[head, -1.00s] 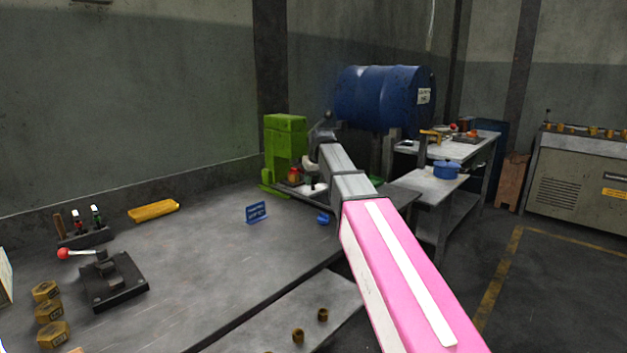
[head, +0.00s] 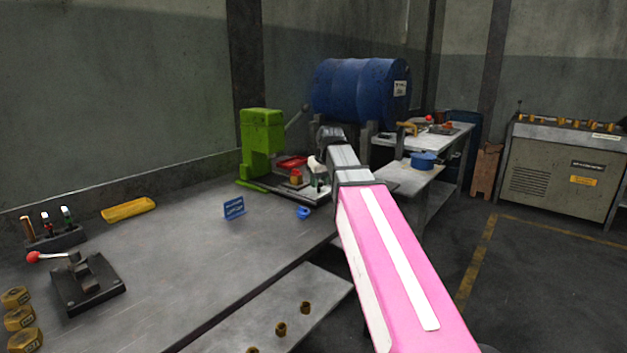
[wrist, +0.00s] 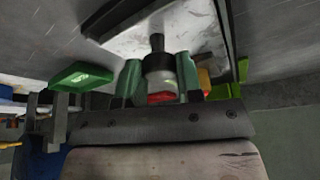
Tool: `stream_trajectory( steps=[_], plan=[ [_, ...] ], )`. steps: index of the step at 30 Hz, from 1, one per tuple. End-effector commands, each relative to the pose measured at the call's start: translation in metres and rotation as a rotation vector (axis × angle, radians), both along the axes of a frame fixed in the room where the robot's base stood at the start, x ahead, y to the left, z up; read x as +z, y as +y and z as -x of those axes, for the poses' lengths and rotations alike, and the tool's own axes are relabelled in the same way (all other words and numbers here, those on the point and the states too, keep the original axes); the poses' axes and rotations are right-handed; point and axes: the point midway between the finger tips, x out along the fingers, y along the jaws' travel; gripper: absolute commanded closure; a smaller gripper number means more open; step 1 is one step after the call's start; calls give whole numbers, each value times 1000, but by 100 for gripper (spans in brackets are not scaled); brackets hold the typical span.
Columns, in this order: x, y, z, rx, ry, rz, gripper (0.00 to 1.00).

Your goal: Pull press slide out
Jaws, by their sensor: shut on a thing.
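The green press (head: 262,142) stands at the back of the bench. Its slide, a pale plate between dark rails (wrist: 170,30), sticks out from the press base toward the right. A small brass and red piece (head: 296,178) appears to sit on the slide. My gripper (wrist: 158,78) is at the slide's outer end, its two green fingers shut on the grey and black slide handle (wrist: 157,58).
A red tray (head: 291,162) lies behind the slide. A blue sign (head: 234,208) and a small blue object (head: 303,213) stand on the bench in front. A blue drum (head: 360,92) is behind my arm. The floor (head: 540,270) at right is clear.

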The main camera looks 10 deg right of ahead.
Motion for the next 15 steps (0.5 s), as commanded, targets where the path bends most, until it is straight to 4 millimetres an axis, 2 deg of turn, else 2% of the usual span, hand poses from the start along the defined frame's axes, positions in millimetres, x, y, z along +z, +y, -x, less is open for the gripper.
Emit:
stream_trajectory(
  steps=[5, 6, 7, 15],
  plan=[
    [0, 1, -1, 3, 0, -1, 100],
    [0, 1, -1, 3, 0, -1, 54],
    [0, 1, -1, 3, 0, -1, 44],
    [0, 1, -1, 1, -1, -1, 42]
  ],
)
